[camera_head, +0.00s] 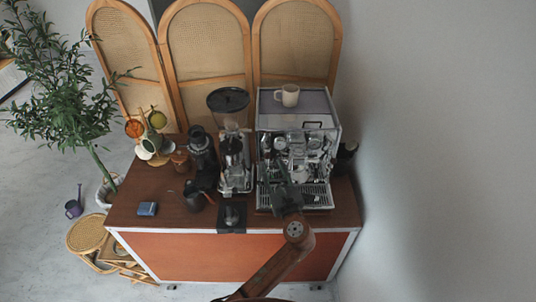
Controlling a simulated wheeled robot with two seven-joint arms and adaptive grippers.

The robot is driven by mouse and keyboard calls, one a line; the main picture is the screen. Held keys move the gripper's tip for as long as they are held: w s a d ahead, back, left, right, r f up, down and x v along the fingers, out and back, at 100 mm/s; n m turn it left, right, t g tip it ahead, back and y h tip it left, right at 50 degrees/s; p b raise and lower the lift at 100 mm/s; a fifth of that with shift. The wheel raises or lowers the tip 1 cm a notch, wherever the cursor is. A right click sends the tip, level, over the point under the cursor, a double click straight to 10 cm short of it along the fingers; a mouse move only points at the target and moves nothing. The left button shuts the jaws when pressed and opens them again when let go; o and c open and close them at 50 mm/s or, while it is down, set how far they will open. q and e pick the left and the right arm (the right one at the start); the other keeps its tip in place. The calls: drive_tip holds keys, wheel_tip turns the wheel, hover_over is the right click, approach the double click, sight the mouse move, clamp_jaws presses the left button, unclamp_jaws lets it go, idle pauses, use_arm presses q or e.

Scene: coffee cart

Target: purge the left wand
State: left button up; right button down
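The espresso machine (330,123) stands at the right end of the wooden cart top (158,222), silver, with gauges and knobs on its front and a drip tray (318,197) below. My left gripper (282,170) reaches up in front of the machine's left half, its dark fingers close to the group and knob area. The fingers blend into the dark machine parts, so whether they are open or touch anything is unclear. The left steam wand is too small and partly hidden to make out surely. My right gripper is out of view.
A white mug (288,95) sits on top of the machine. A grinder (232,150) stands to its left, with a dark tamper on a mat (232,228) in front. The cart's front left is mostly clear.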

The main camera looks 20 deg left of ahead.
sight(267, 155)
use_arm(q)
drive_tip(key=p+x, duration=0.1)
drive_tip(key=x, duration=0.6)
drive_tip(key=shift+s, duration=0.1)
drive_tip(key=shift+c, duration=0.4)
clamp_jaws()
